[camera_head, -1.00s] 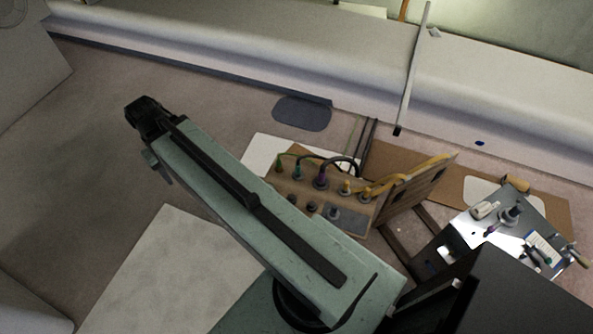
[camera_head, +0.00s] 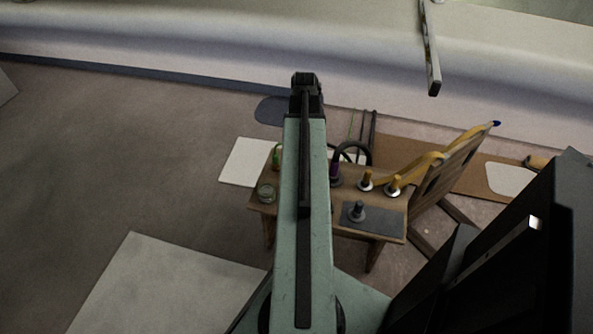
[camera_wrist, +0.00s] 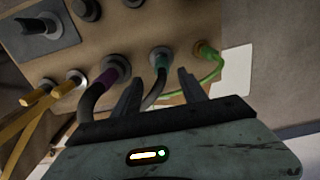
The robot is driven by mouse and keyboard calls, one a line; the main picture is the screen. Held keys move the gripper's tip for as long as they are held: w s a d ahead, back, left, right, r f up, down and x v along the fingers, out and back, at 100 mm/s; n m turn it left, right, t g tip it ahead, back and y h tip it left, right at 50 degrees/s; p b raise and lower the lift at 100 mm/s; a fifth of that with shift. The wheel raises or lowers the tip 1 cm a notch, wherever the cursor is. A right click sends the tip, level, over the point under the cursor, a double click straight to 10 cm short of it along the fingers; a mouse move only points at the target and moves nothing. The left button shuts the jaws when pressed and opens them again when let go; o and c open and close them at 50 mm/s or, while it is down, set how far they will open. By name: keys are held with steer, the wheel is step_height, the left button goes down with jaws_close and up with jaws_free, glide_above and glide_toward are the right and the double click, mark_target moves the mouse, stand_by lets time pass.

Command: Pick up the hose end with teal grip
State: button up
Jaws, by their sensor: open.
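In the wrist view, the hose end with teal grip (camera_wrist: 160,60) sits in a round fitting on the wooden bench, between a purple-gripped hose end (camera_wrist: 110,74) and a green one (camera_wrist: 206,52). A dark hose curves from the teal grip toward my gripper. My gripper (camera_wrist: 158,82) is open. Its two dark fingers point at the bench, and the teal grip lies just beyond them, in line with the gap. No contact is visible. In the head view my arm hides the teal grip and the gripper.
In the head view, the wooden bench (camera_head: 374,229) also carries yellow hose ends (camera_head: 394,186) and a grey plate with a dark peg (camera_head: 357,211). A slanted wooden board (camera_head: 452,172) stands at its right. A white sheet (camera_head: 150,290) lies on open floor at left.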

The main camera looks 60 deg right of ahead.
steer(key=shift+w+f+b, duration=0.2)
steer(key=shift+f+b, duration=3.75)
steer(key=shift+r, duration=0.15)
jaws_close()
